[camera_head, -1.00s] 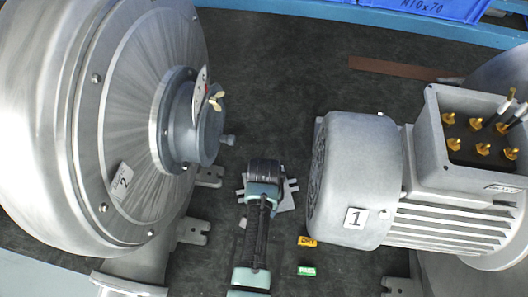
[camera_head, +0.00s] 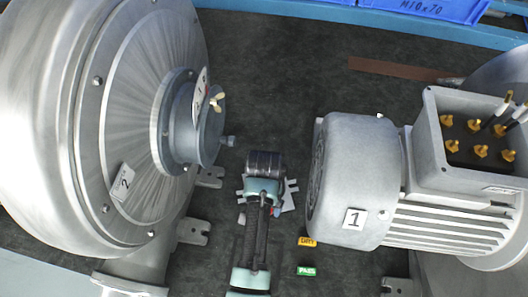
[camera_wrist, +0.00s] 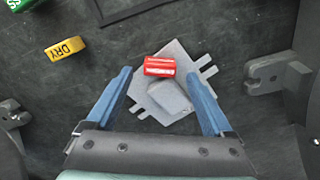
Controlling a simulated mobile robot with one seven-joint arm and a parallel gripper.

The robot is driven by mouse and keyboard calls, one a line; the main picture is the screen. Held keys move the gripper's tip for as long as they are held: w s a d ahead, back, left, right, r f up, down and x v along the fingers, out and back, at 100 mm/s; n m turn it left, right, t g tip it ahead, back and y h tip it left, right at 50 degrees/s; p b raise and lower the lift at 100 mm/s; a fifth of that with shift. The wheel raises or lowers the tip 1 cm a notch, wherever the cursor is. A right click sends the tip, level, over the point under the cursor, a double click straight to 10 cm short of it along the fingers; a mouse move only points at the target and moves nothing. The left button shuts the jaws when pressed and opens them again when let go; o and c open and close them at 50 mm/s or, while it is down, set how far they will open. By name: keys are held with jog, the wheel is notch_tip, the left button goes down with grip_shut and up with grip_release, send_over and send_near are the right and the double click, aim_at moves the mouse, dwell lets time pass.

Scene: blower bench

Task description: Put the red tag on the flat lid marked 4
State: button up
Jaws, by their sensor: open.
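The red tag (camera_wrist: 159,66) is a small red block with a white label strip. In the wrist view it lies at the upper part of a light grey flat plate with tabs (camera_wrist: 178,52), beside a raised grey block (camera_wrist: 170,96). My gripper (camera_wrist: 158,74) is open, its two blue fingers on either side of the plate, with the tag between them and apart from both. In the head view the gripper (camera_head: 264,205) is over the plate (camera_head: 288,196), which is mostly hidden by my arm. I see no mark 4 on any surface.
A yellow DRY tag (camera_head: 307,242) and a green PASS tag (camera_head: 306,271) lie on the dark mat. A large blower housing (camera_head: 60,120) marked 2 stands left. A motor (camera_head: 355,180) marked 1 stands right. Blue bins (camera_head: 430,8) are at the back.

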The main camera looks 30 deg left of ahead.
notch_tip(320, 180, up, 9)
jog(key=shift+f, duration=0.2)
dwell(0.6)
